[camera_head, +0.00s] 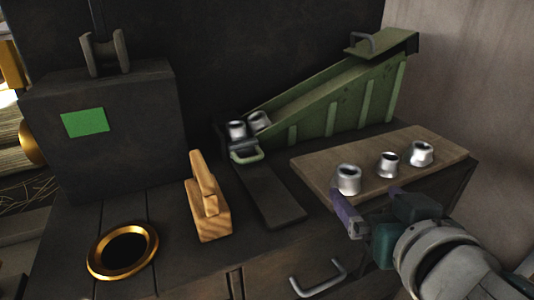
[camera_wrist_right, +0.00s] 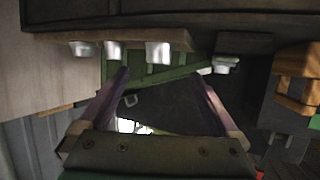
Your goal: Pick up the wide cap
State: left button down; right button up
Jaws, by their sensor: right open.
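Three silvery metal caps stand on the wooden board at the right of the head view. The left one (camera_head: 348,180) looks widest, the middle one (camera_head: 387,165) narrowest, and the right one (camera_head: 421,153) is close in width to the left. They also show in the upside-down wrist view, the left cap (camera_wrist_right: 158,52) being nearest the space between my fingers. My right gripper (camera_head: 369,206) is open and empty at the board's front edge, just in front of the left cap and apart from it. Its purple fingers (camera_wrist_right: 161,80) are spread in the wrist view. My left gripper is not in view.
A green sloped chute (camera_head: 335,100) holds two more caps (camera_head: 247,126) at its low end. A wooden block piece (camera_head: 207,205), a gold ring (camera_head: 123,250) and a dark box (camera_head: 105,130) stand to the left. The wooden board (camera_head: 320,163) has bare room at its left end.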

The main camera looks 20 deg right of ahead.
aim_at(353, 179)
jog(key=x, duration=0.4)
jog(key=shift+w+a+f, duration=0.1)
jog(key=shift+w+a, duration=0.15)
jog(key=shift+w, duration=0.1)
jog(key=x, duration=0.2)
jog(key=d+b+x, duration=0.1)
jog(key=x, duration=0.2)
jog(key=shift+w, duration=0.15)
jog(key=shift+c, duration=0.2)
jog(key=c, duration=1.3)
